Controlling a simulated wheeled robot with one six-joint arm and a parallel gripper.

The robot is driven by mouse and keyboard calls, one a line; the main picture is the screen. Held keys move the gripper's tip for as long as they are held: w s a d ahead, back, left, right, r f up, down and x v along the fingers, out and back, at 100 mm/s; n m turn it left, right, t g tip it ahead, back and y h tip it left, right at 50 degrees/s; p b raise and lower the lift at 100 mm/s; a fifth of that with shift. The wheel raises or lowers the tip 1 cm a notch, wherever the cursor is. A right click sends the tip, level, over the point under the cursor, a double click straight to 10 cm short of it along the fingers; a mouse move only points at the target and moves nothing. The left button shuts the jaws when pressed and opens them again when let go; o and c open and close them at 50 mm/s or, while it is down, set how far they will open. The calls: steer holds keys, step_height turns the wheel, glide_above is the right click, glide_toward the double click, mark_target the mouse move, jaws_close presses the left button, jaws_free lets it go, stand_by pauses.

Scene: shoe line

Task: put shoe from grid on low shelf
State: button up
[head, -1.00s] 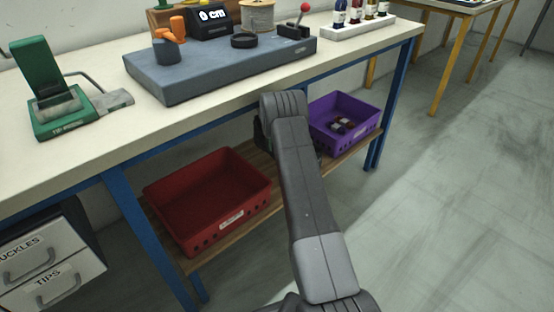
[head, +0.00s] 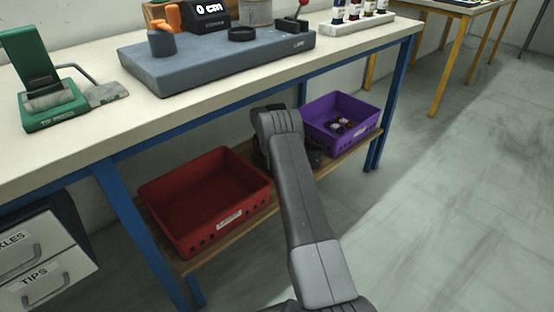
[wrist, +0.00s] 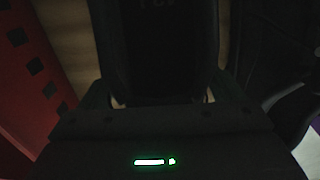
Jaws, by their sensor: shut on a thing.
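The low shelf (head: 188,265) is a wooden board under the workbench; its wood also shows in the wrist view (wrist: 69,40). My gripper (wrist: 165,92) is shut on a dark shoe (wrist: 155,45), which fills the top middle of the wrist view between the two fingers. In the head view my arm reaches under the bench to the gap between the red crate and the purple crate. My forearm mostly hides the gripper and shoe there. The wood lies behind the shoe; I cannot tell whether the shoe touches it.
The red crate (head: 225,220), empty, stands on the shelf left of my arm, its wall close by in the wrist view (wrist: 30,85). The purple crate (head: 340,140) with small items stands to the right. The bench top (head: 60,160) and blue legs (head: 140,235) frame the space.

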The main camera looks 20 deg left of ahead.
steer(key=shift+f, duration=0.15)
steer(key=o, duration=1.1)
step_height(320, 180, up, 8)
steer(key=p, duration=0.2)
steer(key=shift+p, duration=0.35)
